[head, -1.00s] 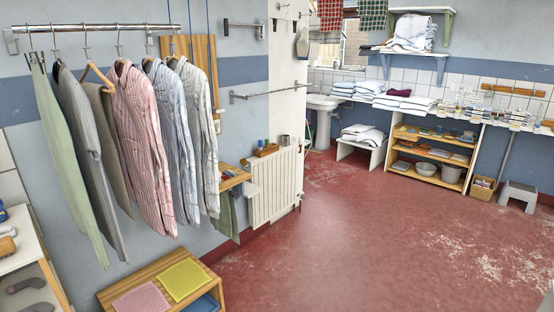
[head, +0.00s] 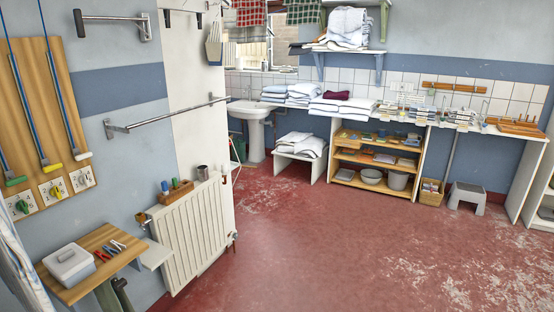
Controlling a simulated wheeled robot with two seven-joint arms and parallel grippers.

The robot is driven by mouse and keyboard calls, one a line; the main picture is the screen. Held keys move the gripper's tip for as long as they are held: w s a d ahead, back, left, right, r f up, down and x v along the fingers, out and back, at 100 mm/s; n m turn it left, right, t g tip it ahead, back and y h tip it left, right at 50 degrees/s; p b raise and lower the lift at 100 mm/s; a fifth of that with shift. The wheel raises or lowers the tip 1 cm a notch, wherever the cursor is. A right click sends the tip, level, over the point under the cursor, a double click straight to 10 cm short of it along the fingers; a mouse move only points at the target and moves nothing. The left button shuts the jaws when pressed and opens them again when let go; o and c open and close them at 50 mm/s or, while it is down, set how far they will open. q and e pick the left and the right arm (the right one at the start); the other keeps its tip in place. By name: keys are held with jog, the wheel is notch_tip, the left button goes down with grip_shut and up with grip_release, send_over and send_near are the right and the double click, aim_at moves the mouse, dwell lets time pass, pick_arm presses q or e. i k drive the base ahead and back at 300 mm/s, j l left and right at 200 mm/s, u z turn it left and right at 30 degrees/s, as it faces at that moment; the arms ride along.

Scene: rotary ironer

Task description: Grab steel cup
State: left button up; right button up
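A small steel cup (head: 202,172) stands upright on top of the white radiator (head: 188,238), near its far end. Nothing covers it in the head view. Neither of my grippers shows in this view.
A wooden holder (head: 176,192) with blue and green items sits beside the cup on the radiator. A wooden wall shelf (head: 92,262) with a white box (head: 68,265) and pliers juts out in front. A metal rail (head: 165,116) runs above. The red floor (head: 320,240) is clear.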

aim_at(203, 170)
jog(key=i, duration=1.85)
